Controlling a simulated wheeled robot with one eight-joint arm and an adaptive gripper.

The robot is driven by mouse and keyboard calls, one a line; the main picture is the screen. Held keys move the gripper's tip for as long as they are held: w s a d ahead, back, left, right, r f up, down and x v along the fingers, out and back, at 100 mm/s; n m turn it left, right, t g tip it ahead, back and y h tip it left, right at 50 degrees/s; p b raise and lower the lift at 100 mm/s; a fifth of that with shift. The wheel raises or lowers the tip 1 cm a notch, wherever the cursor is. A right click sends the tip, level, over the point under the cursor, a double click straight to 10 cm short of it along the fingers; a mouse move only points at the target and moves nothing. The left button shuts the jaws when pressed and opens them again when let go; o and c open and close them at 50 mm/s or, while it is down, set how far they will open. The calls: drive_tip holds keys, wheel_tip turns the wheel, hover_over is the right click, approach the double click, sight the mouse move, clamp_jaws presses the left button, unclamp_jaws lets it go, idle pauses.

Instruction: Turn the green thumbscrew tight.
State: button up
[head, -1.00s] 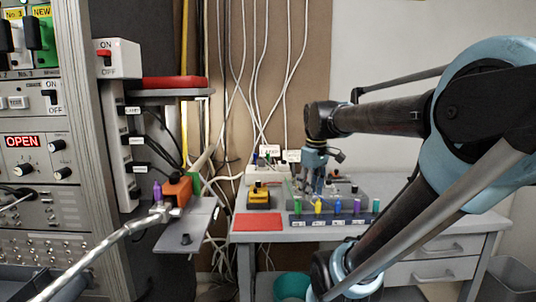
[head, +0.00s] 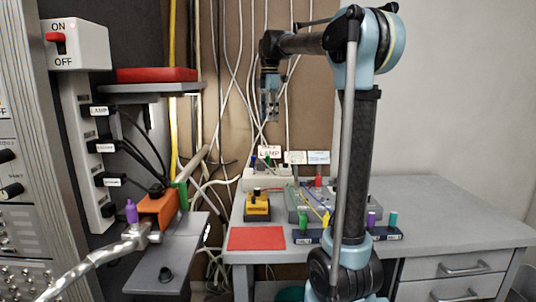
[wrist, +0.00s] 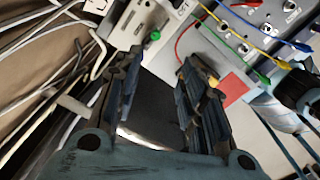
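My gripper (head: 270,106) is raised above the back of the grey table, pointing down, open and empty. Its fingers (wrist: 155,100) stand apart in the wrist view with nothing between them. A green upright piece (head: 180,195) stands at the right end of the orange block on the left shelf, with a purple one (head: 131,211) at its left. Another green piece (head: 303,217) stands in the dark rack on the table. In the wrist view a round green knob (wrist: 155,35) sits on a pale box beyond the fingertips. I cannot tell which green piece is the thumbscrew.
The orange block (head: 158,210) has a metal hose on it. The table holds a red mat (head: 256,238), a yellow box (head: 257,206), a white socket box (head: 268,181) and a grey box with coloured leads. White cables hang behind my gripper. The table's right side is clear.

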approach(268, 157)
drive_tip(key=f, duration=0.2)
drive_tip(key=w+f, duration=0.1)
drive_tip(key=f, duration=0.5)
drive_tip(key=shift+w+f, duration=0.2)
drive_tip(key=shift+f, duration=0.05)
drive_tip(key=shift+c, duration=0.2)
clamp_jaws()
